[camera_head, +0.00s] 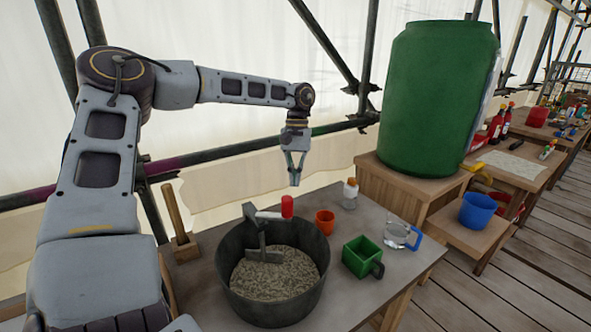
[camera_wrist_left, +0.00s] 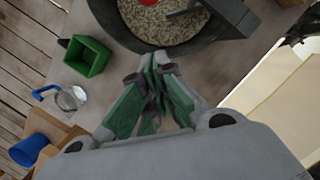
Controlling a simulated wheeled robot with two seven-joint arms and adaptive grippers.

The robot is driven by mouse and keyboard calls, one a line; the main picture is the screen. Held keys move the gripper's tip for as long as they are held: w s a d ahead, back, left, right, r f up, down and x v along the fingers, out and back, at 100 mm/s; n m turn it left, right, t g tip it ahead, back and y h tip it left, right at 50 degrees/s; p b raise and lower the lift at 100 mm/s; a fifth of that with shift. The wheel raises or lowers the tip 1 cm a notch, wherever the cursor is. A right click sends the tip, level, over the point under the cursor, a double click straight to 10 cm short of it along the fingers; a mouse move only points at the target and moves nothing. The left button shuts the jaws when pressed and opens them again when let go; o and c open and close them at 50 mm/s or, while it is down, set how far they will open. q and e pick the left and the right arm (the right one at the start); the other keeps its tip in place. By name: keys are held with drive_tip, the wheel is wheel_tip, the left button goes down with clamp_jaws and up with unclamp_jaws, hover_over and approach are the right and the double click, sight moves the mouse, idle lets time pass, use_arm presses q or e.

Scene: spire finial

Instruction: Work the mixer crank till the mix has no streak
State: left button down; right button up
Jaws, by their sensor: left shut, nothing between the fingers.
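The dark mixing tub (camera_head: 322,262) stands on the grey workbench with a speckled grey-beige mix (camera_head: 280,275) inside. I cannot make out a distinct streak. The mixer crank has a grey paddle (camera_head: 255,240) in the mix and a red knob (camera_head: 287,206) on a pale arm above the tub's far rim. In the left wrist view, the mix (camera_wrist_left: 165,28) and part of the red knob (camera_wrist_left: 148,2) show at the top edge. My left gripper (camera_head: 294,184) points down, shut and empty, just above and apart from the knob. My right gripper is not in view.
On the bench (camera_head: 215,238), right of the tub, are an orange cup (camera_head: 325,222), a small bottle (camera_head: 350,194), a green scoop (camera_head: 361,257) and a clear jug (camera_head: 396,236). A mallet (camera_head: 179,225) stands left. A green barrel (camera_head: 432,100) stands behind right.

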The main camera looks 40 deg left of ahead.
use_arm(q)
drive_tip(key=x, duration=0.5)
drive_tip(key=shift+s+f+b, duration=0.1)
drive_tip(key=shift+f+b, duration=0.15)
drive_tip(key=shift+b, duration=0.1)
drive_tip(key=s+d, duration=0.2)
drive_tip(key=s, duration=0.1)
drive_tip(key=shift+s+d+r, duration=0.1)
drive_tip(key=shift+d+r, duration=0.05)
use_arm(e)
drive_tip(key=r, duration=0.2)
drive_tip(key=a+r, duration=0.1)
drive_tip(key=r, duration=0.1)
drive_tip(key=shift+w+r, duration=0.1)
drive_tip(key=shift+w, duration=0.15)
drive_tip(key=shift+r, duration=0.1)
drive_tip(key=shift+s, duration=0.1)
use_arm(q)
drive_tip(key=shift+s+d+m, duration=0.15)
drive_tip(key=shift+d+m, duration=0.1)
drive_tip(key=shift+m, duration=0.05)
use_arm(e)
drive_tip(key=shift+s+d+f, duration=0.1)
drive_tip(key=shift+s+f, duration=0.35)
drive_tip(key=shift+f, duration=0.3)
